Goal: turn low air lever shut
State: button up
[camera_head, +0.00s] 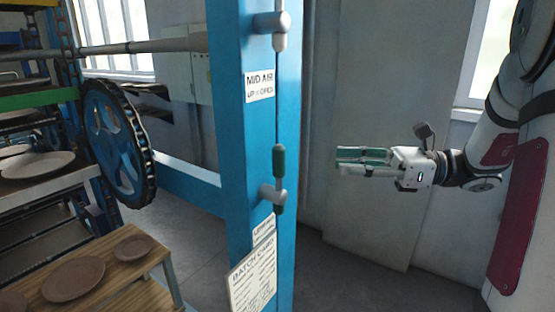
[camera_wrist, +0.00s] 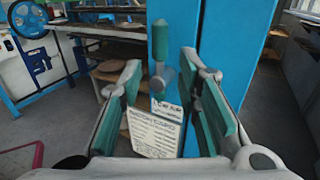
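The low air lever (camera_head: 279,162) is on the blue post, its green grip pointing up from a grey hub (camera_head: 268,194). In the wrist view the lever's green grip (camera_wrist: 160,38) stands upright ahead, between the directions of my fingertips. A small label (camera_head: 263,231) sits below the hub, partly covered; it reads "LOW AIR" in the wrist view (camera_wrist: 167,108). My gripper (camera_head: 340,162) is open and empty, to the right of the lever and apart from it. Its teal finger pads are spread in the wrist view (camera_wrist: 161,66).
The blue post (camera_head: 236,130) carries a mid air label (camera_head: 260,87), "up = open", and another lever hub (camera_head: 266,22) above. A batch card (camera_head: 254,280) hangs low on the post. A handwheel (camera_head: 118,145) and plate racks stand left. The space between gripper and post looks clear.

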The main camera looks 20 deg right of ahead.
aim_at(279, 173)
jog(key=p+x, duration=0.1)
jog(key=x, duration=1.2)
jog(key=shift+w+a, duration=0.15)
jog(key=shift+a, duration=0.15)
jog(key=shift+c, duration=0.2)
grip_shut()
